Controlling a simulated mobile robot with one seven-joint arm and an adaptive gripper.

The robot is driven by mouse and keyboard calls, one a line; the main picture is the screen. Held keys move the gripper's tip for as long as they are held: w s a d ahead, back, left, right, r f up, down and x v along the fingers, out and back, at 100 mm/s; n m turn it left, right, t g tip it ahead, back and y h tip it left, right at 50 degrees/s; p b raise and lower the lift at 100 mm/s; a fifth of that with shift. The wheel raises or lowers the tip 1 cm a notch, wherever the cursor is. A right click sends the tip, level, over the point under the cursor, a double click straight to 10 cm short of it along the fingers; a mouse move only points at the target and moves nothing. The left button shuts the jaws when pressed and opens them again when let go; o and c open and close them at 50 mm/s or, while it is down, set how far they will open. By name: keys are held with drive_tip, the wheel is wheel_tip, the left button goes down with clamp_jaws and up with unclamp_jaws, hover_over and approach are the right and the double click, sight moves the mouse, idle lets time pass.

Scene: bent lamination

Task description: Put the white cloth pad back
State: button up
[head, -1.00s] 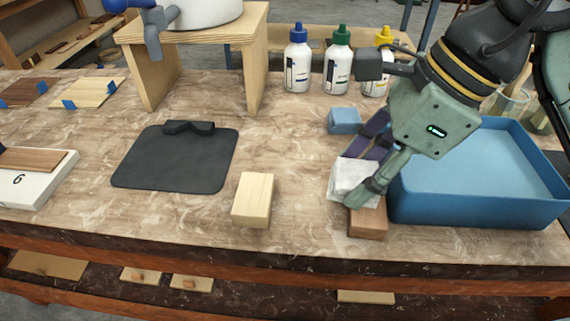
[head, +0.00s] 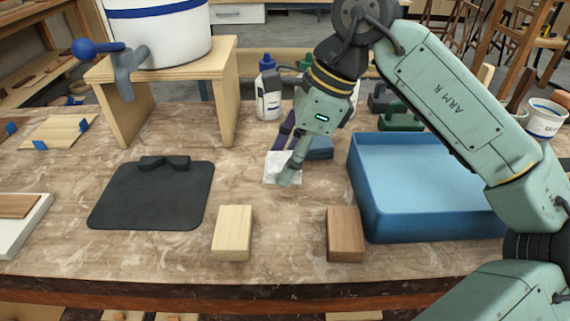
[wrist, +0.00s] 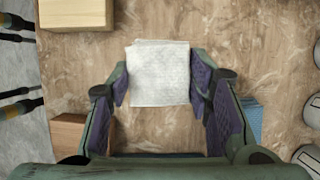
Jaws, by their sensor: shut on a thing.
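The white cloth pad (head: 277,169) is in the middle of the bench in the head view, behind the gap between the two wooden blocks. My gripper (head: 286,161) is shut on it, pointing down, with a finger at either side. In the wrist view the pad (wrist: 160,72) appears square and quilted between the purple-lined fingertips (wrist: 160,90). Whether it touches the bench or hangs just above it, I cannot tell.
A dark wood block (head: 345,235) and a pale wood block (head: 232,233) stand in front. A blue block (head: 320,149) lies behind my gripper. A blue tray (head: 372,225) is at right, a black mat (head: 150,200) at left. Bottles (head: 268,95) stand behind.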

drive_tip(key=shift+w+a, duration=0.1)
drive_tip(key=shift+w, duration=0.2)
drive_tip(key=f, duration=0.3)
drive_tip(key=shift+w+f+p, duration=0.15)
drive_tip(key=shift+w+p, duration=0.15)
drive_tip(key=shift+p, duration=0.1)
drive_tip(key=shift+a+f, duration=0.1)
drive_tip(key=shift+f, duration=0.1)
drive_tip(key=shift+f, duration=0.1)
drive_tip(key=shift+f+b, duration=0.15)
drive_tip(key=shift+b, duration=0.2)
drive_tip(key=o, duration=1)
drive_tip(key=shift+r, duration=0.25)
drive_tip(key=v, duration=1.2)
